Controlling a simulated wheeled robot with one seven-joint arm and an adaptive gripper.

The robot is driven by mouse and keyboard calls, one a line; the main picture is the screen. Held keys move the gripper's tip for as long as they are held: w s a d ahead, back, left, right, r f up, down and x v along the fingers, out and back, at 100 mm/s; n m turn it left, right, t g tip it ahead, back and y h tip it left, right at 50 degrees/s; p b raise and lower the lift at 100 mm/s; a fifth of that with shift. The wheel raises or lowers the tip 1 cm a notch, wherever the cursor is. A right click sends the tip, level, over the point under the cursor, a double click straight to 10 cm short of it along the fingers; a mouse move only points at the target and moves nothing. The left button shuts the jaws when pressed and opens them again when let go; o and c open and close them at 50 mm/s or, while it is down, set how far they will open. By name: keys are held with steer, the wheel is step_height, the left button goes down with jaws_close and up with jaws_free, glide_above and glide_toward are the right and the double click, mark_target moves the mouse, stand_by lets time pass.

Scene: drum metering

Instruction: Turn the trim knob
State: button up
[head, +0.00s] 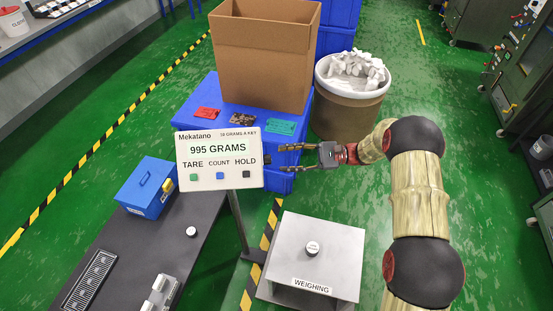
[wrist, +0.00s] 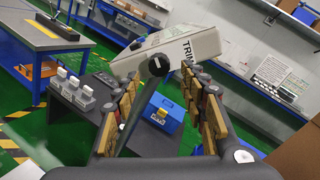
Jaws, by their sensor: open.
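The trim knob (wrist: 157,66) is a round black knob with a pale line, on the side face of the white display box (wrist: 190,45), beside the word TRIM. In the head view the box (head: 219,180) stands on a post and reads 995 GRAMS; the knob shows only as a dark bit at its right edge. My gripper (head: 283,158) is open and level, pointing at that edge from the right. In the wrist view the knob appears between the tips of my gripper (wrist: 159,80), a little above their middle. I cannot tell whether the fingers touch it.
Below are a weighing platform (head: 341,248) with a round weight and a dark bench (head: 160,243) with a blue box (head: 146,188). Blue crates (head: 196,113) carry a tall carton (head: 262,60) behind the display. A drum of white pieces (head: 345,105) stands behind my arm.

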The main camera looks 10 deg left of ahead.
steer(key=v, duration=0.7)
steer(key=shift+d, duration=0.25)
steer(key=shift+w+f, duration=0.1)
